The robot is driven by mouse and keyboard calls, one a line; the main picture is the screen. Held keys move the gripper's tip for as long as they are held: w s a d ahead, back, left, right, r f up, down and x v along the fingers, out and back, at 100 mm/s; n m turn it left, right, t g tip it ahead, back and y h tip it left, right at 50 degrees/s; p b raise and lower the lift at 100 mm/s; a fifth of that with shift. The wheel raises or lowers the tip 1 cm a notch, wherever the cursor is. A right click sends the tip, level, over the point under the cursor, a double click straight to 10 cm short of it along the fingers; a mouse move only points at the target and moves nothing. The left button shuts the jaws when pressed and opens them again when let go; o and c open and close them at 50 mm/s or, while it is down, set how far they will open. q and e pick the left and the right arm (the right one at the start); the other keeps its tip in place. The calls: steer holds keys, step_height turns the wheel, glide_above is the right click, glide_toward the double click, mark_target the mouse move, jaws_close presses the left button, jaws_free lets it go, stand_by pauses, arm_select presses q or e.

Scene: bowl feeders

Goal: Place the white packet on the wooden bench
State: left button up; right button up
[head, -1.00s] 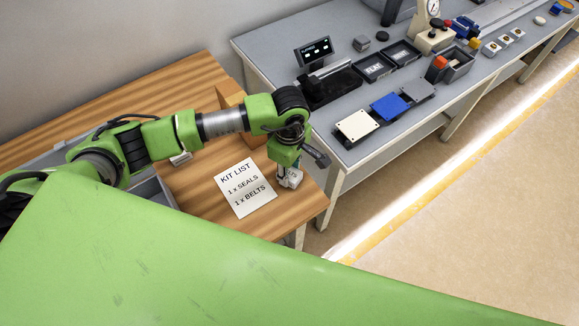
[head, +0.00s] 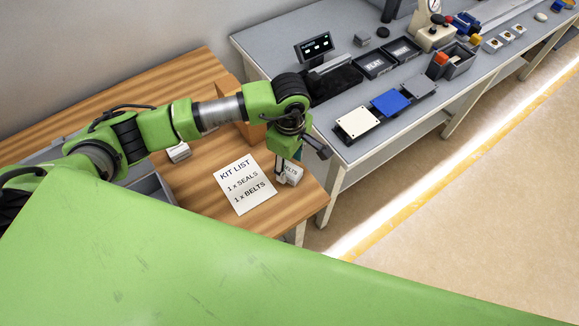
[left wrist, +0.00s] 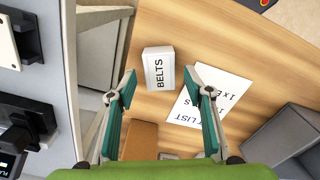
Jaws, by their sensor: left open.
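A white packet (head: 292,173) marked BELTS stands on the wooden bench (head: 190,85) near its right end, beside the kit list sheet (head: 246,185). In the left wrist view the packet (left wrist: 159,69) shows its label just beyond my fingertips. My left gripper (head: 281,176) points down close beside the packet, partly in front of it. In the left wrist view the left gripper (left wrist: 161,82) is open, its two fingers spread wider than the packet with nothing held. A second white packet (head: 179,152) lies on the bench behind my left arm. My right gripper is not in view.
A brown block (head: 249,131) stands on the bench behind my left arm. A grey bin (head: 152,190) is partly hidden by my arm and body. A grey table (head: 300,30) with trays, plates and devices stands across a narrow gap to the right.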

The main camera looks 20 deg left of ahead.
mark_target(290, 170)
arm_select(q)
step_height(290, 170, up, 10)
steer(key=b, duration=0.2)
steer(key=shift+b, duration=0.3)
steer(key=shift+f, duration=0.1)
